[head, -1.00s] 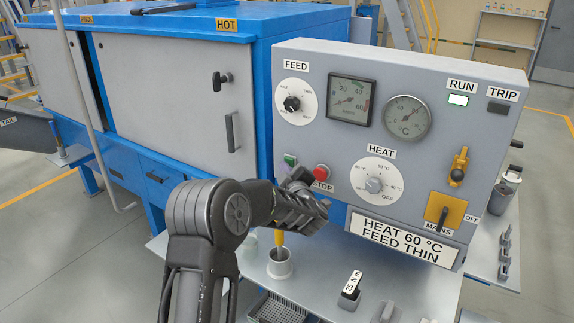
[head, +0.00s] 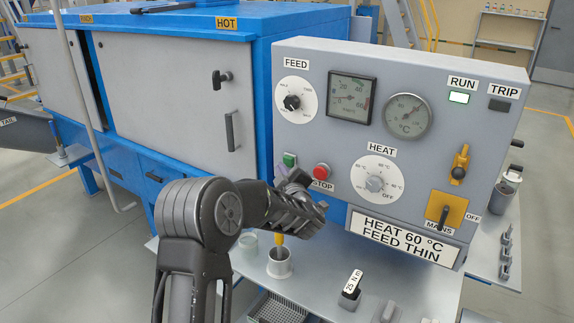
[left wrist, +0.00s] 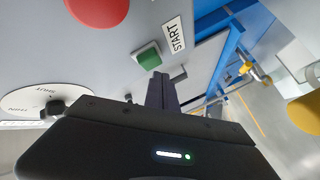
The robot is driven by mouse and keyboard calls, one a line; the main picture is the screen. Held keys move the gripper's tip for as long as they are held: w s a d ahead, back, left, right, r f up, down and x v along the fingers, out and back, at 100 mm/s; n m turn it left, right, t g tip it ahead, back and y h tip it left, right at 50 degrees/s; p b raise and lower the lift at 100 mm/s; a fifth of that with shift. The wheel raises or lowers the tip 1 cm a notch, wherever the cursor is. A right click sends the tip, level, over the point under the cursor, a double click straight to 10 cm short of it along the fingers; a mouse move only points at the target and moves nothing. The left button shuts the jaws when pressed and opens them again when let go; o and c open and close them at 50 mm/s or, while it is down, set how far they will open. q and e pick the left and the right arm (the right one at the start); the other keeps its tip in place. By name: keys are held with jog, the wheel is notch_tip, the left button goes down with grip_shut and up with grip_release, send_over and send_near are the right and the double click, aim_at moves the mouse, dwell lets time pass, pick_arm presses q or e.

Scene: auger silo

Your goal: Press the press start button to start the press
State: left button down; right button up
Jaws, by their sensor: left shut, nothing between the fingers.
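The green start button (head: 289,160) is on the lower left of the grey control panel (head: 330,60), left of the red stop button (head: 322,171). My left gripper (head: 283,173) is shut and empty just in front of the panel, a little below the green button. In the left wrist view the green button (left wrist: 148,56) sits beside the START label (left wrist: 174,35). The shut fingertips (left wrist: 161,78) point at the panel close by the button; I cannot tell whether they touch it. My right gripper is not in view.
The HEAT dial (head: 375,183) and yellow mains switch (head: 446,212) are to the right. A cup (head: 279,262) stands on the shelf below my left gripper.

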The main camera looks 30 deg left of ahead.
pick_arm(q)
jog(key=shift+s, duration=0.15)
jog(key=s+b, duration=0.1)
jog(key=s, duration=0.3)
jog(key=shift+s+b, duration=0.3)
jog(key=shift+s, duration=0.1)
dwell(0.6)
